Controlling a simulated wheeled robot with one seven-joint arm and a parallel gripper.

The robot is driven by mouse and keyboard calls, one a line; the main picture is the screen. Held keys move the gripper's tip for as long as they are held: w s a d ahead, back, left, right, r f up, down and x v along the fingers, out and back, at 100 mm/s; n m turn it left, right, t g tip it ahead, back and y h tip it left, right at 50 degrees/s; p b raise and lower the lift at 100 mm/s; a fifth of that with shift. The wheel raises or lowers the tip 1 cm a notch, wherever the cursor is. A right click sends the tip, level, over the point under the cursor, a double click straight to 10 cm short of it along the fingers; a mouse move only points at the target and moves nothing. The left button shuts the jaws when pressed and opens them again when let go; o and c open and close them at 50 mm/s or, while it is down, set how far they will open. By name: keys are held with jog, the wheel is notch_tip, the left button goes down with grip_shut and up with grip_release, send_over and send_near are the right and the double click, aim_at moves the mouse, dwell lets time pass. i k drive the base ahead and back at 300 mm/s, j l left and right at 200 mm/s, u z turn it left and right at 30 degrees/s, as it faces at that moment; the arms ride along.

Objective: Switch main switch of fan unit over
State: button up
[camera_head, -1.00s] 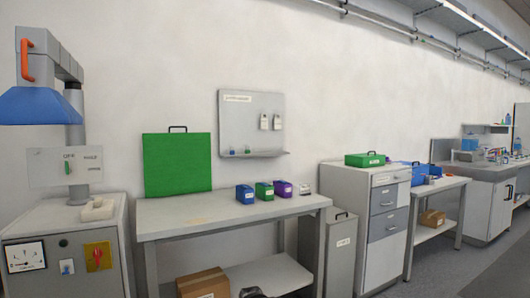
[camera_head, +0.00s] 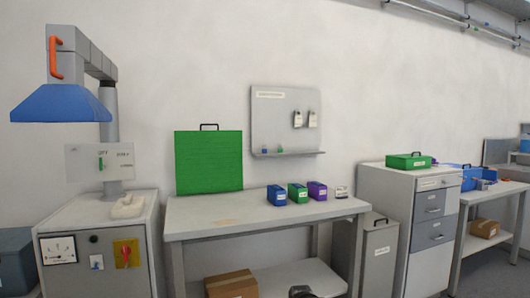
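A grey cabinet (camera_head: 88,215) stands at the left with a blue extraction hood (camera_head: 62,104) on a grey arm above it. A yellow plate with a red rotary switch (camera_head: 126,253) is on the cabinet front. Beside it are a dial meter (camera_head: 59,250) and a small white switch plate (camera_head: 97,262). A white panel (camera_head: 99,162) on the post carries a small green lever (camera_head: 101,163) and lettering too small to read surely. Which of these is the fan unit's main switch I cannot tell for sure.
A workbench (camera_head: 240,224) with a green case (camera_head: 208,162) and blue, green and purple boxes stands right of the cabinet. A cardboard box (camera_head: 231,284) is on its lower shelf. A grey bin (camera_head: 378,258) and drawer cabinet (camera_head: 388,205) stand further right.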

aim_at(125, 251)
jog(key=u, duration=1.55)
